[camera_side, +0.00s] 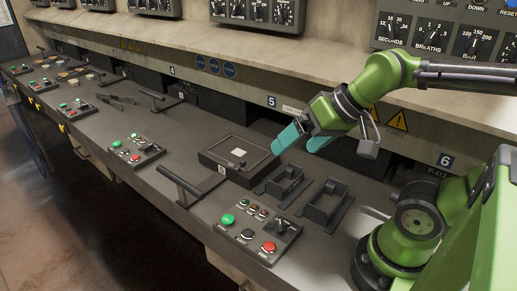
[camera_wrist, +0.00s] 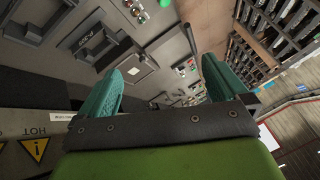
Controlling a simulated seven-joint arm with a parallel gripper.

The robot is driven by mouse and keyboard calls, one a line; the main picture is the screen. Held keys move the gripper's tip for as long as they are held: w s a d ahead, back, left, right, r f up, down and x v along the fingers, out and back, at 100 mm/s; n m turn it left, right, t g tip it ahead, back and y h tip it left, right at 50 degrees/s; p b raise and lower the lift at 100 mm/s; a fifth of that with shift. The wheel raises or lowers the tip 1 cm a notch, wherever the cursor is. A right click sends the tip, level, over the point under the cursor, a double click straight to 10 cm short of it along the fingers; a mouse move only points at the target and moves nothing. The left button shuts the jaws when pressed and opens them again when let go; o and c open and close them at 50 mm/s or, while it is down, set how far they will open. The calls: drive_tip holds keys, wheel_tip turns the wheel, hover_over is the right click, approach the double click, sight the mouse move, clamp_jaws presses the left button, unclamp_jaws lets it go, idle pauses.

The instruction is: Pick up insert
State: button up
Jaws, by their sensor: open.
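A small pale square piece (camera_side: 238,152), which may be the insert, lies on top of a flat dark box (camera_side: 222,158) on the bench. In the wrist view the pale piece (camera_wrist: 133,71) shows just right of my left finger. My gripper (camera_side: 302,140) has two teal fingers spread apart with nothing between them. It hangs above the bench, to the right of the dark box and above the black fixtures. In the wrist view my gripper (camera_wrist: 161,70) is also open and empty.
Two black fixtures (camera_side: 326,203) stand right of the box. A control panel (camera_side: 257,228) with green and red buttons and a bar handle (camera_side: 190,187) are in front. An upright wall with labels (camera_side: 272,102) runs behind.

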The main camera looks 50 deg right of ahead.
drive_tip(key=shift+c, duration=0.3)
idle(0.4)
drive_tip(key=m+g, duration=0.4)
drive_tip(key=m, duration=0.1)
hover_over(287, 197)
drive_tip(key=a, duration=0.3)
wheel_tip(287, 197, down, 4)
drive_tip(key=w+d+f+m+g+h, duration=0.2)
drive_tip(key=w+d+f+m+g, duration=0.15)
drive_tip(key=d+m, duration=0.45)
drive_tip(key=shift+m, duration=0.7)
drive_tip(key=f, duration=0.5)
drive_tip(key=a+f, duration=0.1)
drive_tip(key=f, duration=0.9)
drive_tip(key=shift+s+a+f, duration=0.1)
drive_tip(key=shift+a, duration=0.05)
drive_tip(key=c, duration=1.5)
